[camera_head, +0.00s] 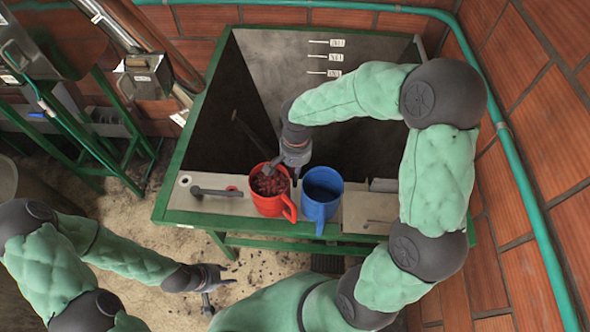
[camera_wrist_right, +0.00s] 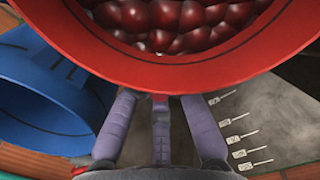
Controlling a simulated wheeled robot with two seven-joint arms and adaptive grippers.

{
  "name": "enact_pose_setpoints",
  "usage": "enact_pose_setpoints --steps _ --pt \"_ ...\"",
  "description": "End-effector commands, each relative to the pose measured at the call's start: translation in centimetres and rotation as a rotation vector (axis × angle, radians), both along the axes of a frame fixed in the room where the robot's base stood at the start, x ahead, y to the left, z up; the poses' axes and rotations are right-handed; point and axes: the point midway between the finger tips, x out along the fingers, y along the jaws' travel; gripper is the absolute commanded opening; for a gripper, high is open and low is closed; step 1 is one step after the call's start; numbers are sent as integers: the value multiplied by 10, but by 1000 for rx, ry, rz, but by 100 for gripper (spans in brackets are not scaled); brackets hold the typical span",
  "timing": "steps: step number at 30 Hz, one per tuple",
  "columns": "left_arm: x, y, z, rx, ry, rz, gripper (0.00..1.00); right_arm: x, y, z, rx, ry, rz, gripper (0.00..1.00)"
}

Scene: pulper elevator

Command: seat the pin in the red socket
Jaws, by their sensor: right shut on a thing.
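A grey pin-like bar with a knobbed end (camera_head: 215,191) lies on the ledge at the front of the green-framed tank. A small red ring (camera_head: 232,188), which looks like the red socket, is in the ledge by the bar's right part; the bar is not upright in it. My right gripper (camera_head: 283,166) is at the far rim of a red mug (camera_head: 272,203) full of dark red cherries and is shut on it. The wrist view shows the fingers (camera_wrist_right: 160,125) at the mug's rim (camera_wrist_right: 160,78). My left gripper (camera_head: 212,288) is low at the front, open and empty.
A blue mug (camera_head: 321,195) stands right beside the red mug. A pale round ring (camera_head: 185,180) is at the ledge's left end. The deep tank (camera_head: 290,50) with white level tags lies behind. A brick wall (camera_head: 540,130) with a green pipe bounds the right.

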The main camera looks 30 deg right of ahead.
Motion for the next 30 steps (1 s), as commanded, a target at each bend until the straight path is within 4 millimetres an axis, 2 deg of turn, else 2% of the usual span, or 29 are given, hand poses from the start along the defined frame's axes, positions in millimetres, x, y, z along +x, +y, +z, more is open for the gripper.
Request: enact_pose_setpoints --steps 2,3,5,6,19,23,30 --pt "0 0 -4 0 0 0 40 0 0 -3 0 0 0 0" --pt "0 0 -4 0 0 0 40 0 0 -4 0 0 0 18" --pt "0 0 -3 0 0 0 40 0 0 -3 0 0 0 35" --pt "0 0 -3 0 0 0 40 0 0 -3 0 0 0 39" --pt "0 0 3 0 0 0 40 0 0 3 0 0 0 39" --pt "0 0 0 0 0 0 40 2 -1 21 0 -6 -1 39" --pt "0 0 -2 0 0 0 40 4 -3 70 0 -6 -1 39"
